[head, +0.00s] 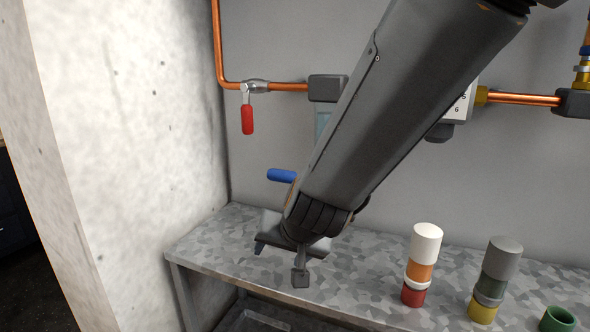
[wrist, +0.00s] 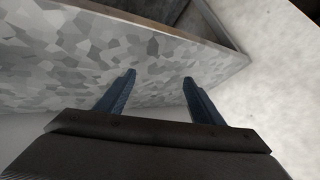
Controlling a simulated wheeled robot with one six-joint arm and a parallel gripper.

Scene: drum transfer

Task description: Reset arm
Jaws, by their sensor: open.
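My gripper (head: 280,264) hangs at the end of my dark grey arm, over the left part of the speckled grey table (head: 232,248) in the head view. In the wrist view my gripper (wrist: 160,80) shows two dark blue fingers standing apart with nothing between them. The speckled table top (wrist: 60,50) lies beyond the fingertips. My arm crosses the middle of the head view and hides part of the wall and fittings behind it.
A stack with a white top (head: 426,245) and a stack with a grey top (head: 502,258) stand on the table at right. A green cup (head: 557,320) is at the lower right. A pale wall (head: 130,150) rises at left. Copper pipes, a red-handled valve (head: 247,118) and a blue handle (head: 281,175) are behind.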

